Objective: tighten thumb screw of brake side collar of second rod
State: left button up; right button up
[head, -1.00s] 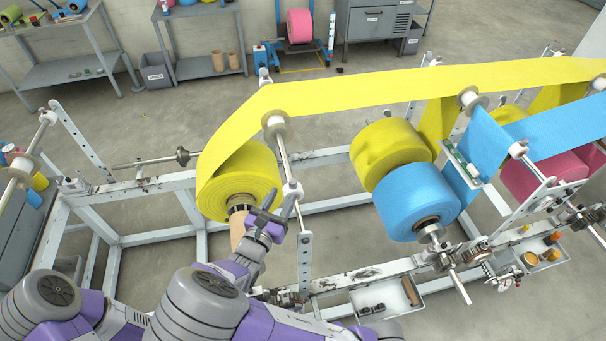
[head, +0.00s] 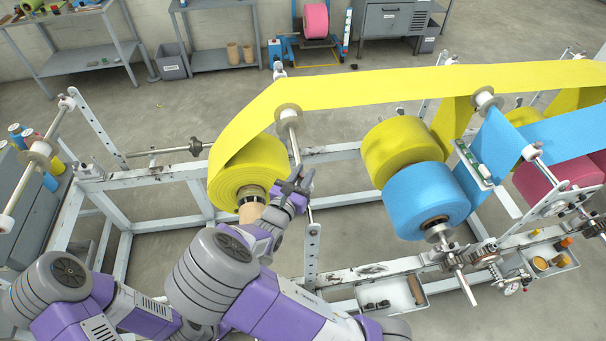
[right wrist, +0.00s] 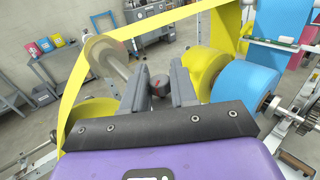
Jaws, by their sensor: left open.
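My right gripper (head: 297,184) is in front of the yellow roll (head: 240,170), beside the lower end of a roller shaft. In the right wrist view its two fingers (right wrist: 158,82) stand apart, with a small dark round knob with a red mark (right wrist: 158,86) between them. I cannot tell whether the fingers touch it or whether it is the thumb screw. A rod with a dark collar (head: 195,147) shows behind the yellow roll. The rod end with a metal collar (head: 437,232) sticks out of the blue roll (head: 425,198). My left gripper is not visible.
A yellow web (head: 370,90) runs over the guide roller (head: 288,116) to the right. An upright drilled post (head: 313,235) stands close to the right gripper. A parts tray (head: 400,301) hangs on the front rail (head: 370,270). Gears and another tray lie at the right.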

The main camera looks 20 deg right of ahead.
grip_shut()
jog(key=shift+g, duration=0.3)
